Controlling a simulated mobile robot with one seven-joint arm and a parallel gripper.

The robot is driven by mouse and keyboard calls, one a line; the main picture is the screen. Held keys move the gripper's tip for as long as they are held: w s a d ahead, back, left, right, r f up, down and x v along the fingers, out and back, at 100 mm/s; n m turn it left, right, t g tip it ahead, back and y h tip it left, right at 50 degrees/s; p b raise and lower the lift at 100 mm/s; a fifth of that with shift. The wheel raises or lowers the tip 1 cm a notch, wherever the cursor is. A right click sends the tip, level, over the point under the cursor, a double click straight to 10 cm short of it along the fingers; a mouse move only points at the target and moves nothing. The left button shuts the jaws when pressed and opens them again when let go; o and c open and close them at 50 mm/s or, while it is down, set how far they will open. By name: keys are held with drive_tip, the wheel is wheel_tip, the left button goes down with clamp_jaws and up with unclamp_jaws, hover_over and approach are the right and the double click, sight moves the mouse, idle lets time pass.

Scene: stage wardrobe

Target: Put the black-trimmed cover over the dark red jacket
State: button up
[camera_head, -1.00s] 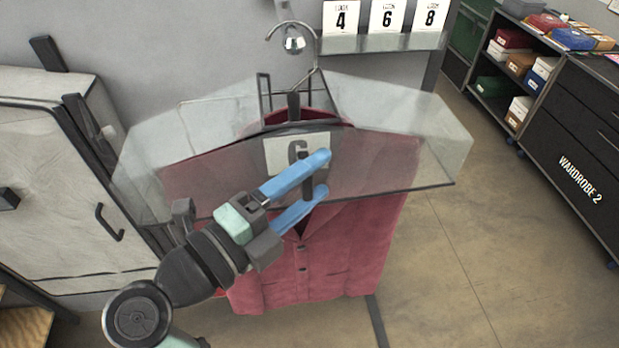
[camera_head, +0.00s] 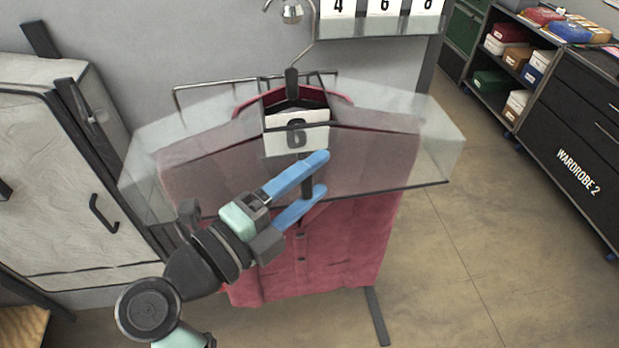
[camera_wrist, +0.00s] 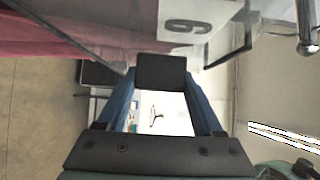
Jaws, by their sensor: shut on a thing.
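The dark red jacket (camera_head: 335,255) hangs upright on a hanger, and its collar and lower front show plainly. The clear cover (camera_head: 440,150) with a thin black lower trim lies over the jacket's shoulders and upper chest. The jacket shows through it, and the hanger's neck rises above it. A white card marked 6 (camera_head: 297,138) is at the cover's front; it also shows in the wrist view (camera_wrist: 187,22). My gripper (camera_head: 322,173) is shut on the cover's dark front tab (camera_head: 306,178), which shows as a black block in the wrist view (camera_wrist: 162,72).
A dark rail (camera_head: 205,87) stands behind the jacket. A pale cabinet (camera_head: 60,200) with a black handle is close on the left. A shelf with number cards (camera_head: 385,28) is on the back wall. A black drawer unit (camera_head: 575,130) stands right, with open floor (camera_head: 475,240) before it.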

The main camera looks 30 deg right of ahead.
drive_tip(key=o, duration=1.6)
drive_tip(key=shift+a, duration=0.1)
